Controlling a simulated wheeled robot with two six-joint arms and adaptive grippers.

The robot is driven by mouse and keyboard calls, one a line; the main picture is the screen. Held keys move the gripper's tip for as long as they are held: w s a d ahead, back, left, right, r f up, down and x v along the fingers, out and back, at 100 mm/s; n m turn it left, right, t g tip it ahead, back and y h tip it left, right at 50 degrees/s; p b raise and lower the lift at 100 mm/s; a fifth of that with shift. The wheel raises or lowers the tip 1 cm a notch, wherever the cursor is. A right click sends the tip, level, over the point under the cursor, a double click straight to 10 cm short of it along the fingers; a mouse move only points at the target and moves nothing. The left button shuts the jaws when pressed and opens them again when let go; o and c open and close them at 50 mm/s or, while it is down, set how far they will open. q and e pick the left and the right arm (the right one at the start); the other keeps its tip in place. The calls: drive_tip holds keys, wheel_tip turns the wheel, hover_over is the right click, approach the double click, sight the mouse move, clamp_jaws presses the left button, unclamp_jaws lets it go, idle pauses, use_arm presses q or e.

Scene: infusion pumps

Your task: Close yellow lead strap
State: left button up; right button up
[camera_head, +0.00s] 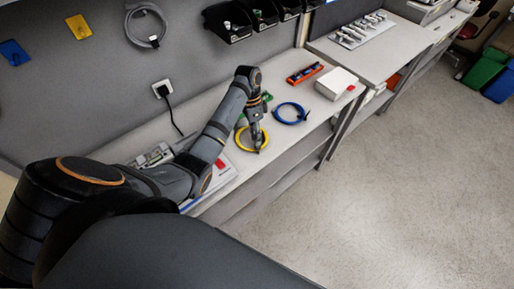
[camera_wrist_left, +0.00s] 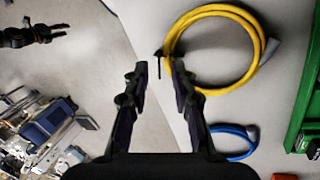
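The yellow lead (camera_head: 239,141) lies coiled in a ring near the front edge of the workbench. In the left wrist view the yellow lead (camera_wrist_left: 207,10) fills the upper right, with a grey connector end. A small dark strap (camera_wrist_left: 158,60) stands at the left side of the coil, its loose end apart from the ring. My left gripper (camera_head: 259,146) reaches down at the coil. In the left wrist view the left gripper (camera_wrist_left: 157,68) is open, its fingertips on either side of the strap. My right gripper (camera_wrist_left: 52,32) shows small at the upper left, over the floor.
A blue lead (camera_head: 277,114) lies coiled behind the yellow one. An orange-and-blue device (camera_head: 304,73) and a white box (camera_head: 336,83) stand farther back. A tray (camera_head: 222,172) is left of the gripper.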

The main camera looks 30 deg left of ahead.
use_arm(q)
drive_tip(key=b+x, duration=0.1)
drive_tip(key=x, duration=0.1)
drive_tip(key=shift+d+f, duration=0.1)
drive_tip(key=shift+f, duration=0.3)
drive_tip(key=shift+d+f, duration=0.15)
drive_tip(key=shift+f, duration=0.1)
drive_tip(key=shift+s, duration=0.1)
use_arm(e)
drive_tip(key=f, duration=0.1)
drive_tip(key=a+f, duration=0.1)
drive_tip(key=shift+s+a+f, duration=0.15)
drive_tip(key=shift+s+f, duration=0.1)
drive_tip(key=shift+f, duration=0.15)
use_arm(q)
drive_tip(key=c, duration=0.4)
clamp_jaws()
use_arm(e)
drive_tip(key=shift+d, duration=0.4)
use_arm(q)
drive_tip(key=shift+r, duration=0.1)
use_arm(e)
drive_tip(key=shift+r, duration=0.1)
